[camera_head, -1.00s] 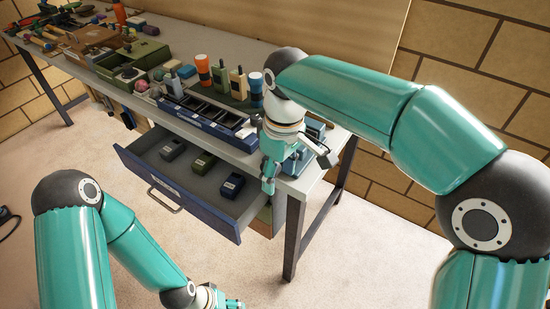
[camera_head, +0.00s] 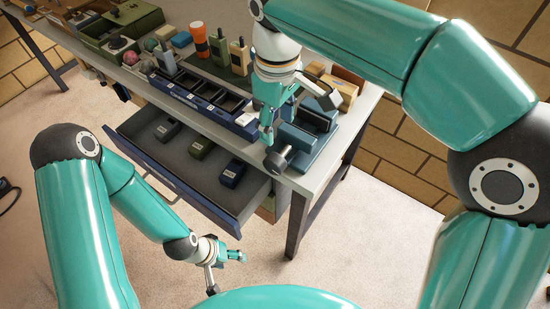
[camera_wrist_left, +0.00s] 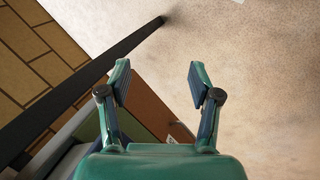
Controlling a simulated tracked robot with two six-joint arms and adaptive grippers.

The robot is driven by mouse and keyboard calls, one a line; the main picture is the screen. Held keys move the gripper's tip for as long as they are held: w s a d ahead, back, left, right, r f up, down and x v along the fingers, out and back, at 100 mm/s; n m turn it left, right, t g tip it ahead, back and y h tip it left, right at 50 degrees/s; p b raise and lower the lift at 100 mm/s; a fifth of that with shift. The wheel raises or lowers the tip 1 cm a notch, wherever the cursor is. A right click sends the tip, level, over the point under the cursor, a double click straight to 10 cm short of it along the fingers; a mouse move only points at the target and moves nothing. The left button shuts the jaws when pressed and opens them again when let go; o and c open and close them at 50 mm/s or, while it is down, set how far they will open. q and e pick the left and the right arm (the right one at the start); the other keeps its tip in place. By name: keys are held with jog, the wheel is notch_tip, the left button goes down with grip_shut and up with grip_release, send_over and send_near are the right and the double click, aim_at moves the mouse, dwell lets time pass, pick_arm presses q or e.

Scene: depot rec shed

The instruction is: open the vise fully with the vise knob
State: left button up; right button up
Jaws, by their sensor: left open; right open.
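The blue vise (camera_head: 318,128) sits on the right front corner of the workbench in the head view, partly hidden by my right gripper. Its dark grey round knob (camera_head: 279,157) sticks out over the bench's front edge. My right gripper (camera_head: 297,119) is open above the vise, one finger pointing down just behind the knob and the other over the vise body. I cannot tell whether it touches either. My left gripper (camera_head: 228,272) is open and empty, low in front of the bench; the left wrist view (camera_wrist_left: 160,80) shows its two fingers apart over the floor.
An open drawer (camera_head: 150,166) with several small devices juts out left of the vise. A blue divided tray (camera_head: 190,97), radios and boxes stand on the bench. A dark bench leg (camera_head: 297,225) stands below the vise. The floor in front is clear.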

aim_at(278, 159)
notch_tip(278, 159, down, 14)
jog(key=shift+w+d+r, duration=0.1)
jog(key=shift+d+r, duration=0.05)
jog(key=shift+r, duration=0.1)
